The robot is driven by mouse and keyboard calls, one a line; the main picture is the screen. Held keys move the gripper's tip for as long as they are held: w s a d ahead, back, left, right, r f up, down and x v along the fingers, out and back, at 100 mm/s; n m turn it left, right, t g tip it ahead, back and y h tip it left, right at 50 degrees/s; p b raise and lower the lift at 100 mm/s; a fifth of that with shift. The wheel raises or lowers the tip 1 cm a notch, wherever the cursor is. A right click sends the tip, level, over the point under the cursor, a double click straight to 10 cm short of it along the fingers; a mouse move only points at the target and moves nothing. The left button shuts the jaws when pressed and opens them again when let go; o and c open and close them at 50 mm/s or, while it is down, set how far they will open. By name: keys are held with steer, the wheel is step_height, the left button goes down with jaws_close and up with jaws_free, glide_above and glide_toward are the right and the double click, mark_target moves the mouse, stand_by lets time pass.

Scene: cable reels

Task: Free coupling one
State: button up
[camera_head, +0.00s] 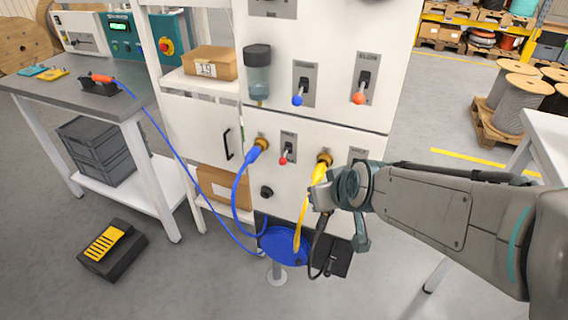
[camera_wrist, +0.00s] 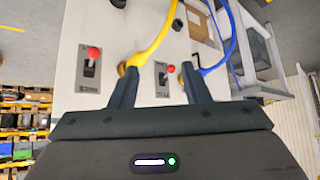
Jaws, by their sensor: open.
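Two hose couplings sit in brass sockets on the white panel (camera_head: 325,117). The blue coupling (camera_head: 254,152) is on the left, with a blue hose hanging from it. The yellow coupling (camera_head: 320,172) is on the right, with a yellow hose hanging down. I cannot read which is coupling one. My gripper (camera_head: 321,190) is in front of the panel by the yellow hose. In the wrist view my gripper (camera_wrist: 158,75) is open, with nothing held. There its left finger overlaps the yellow coupling's end (camera_wrist: 132,60) and its right finger lies near the blue coupling (camera_wrist: 204,71); contact is unclear.
A red-knobbed lever (camera_head: 284,158) sits between the couplings; blue-knobbed (camera_head: 298,98) and orange-knobbed (camera_head: 360,97) levers are above. A blue round stand (camera_head: 283,246) is below the panel. A grey workbench (camera_head: 90,82) is left, and a foot pedal (camera_head: 112,248) lies on the floor.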

mark_target(283, 164)
steer(key=w+a+f+n+t+h+b, duration=0.1)
steer(key=w+a+f+n+t+b, duration=0.4)
steer(key=w+a+f+t+b, duration=0.7)
steer(key=shift+g+h, duration=0.3)
steer(key=shift+g, duration=0.6)
steer(key=w+b, duration=0.1)
steer(key=w, duration=0.2)
steer(key=w+d+b, duration=0.1)
steer(key=w, duration=0.3)
steer(key=w+d+r+b, duration=0.1)
steer(key=w, duration=0.3)
steer(key=shift+r, duration=0.1)
jaws_close()
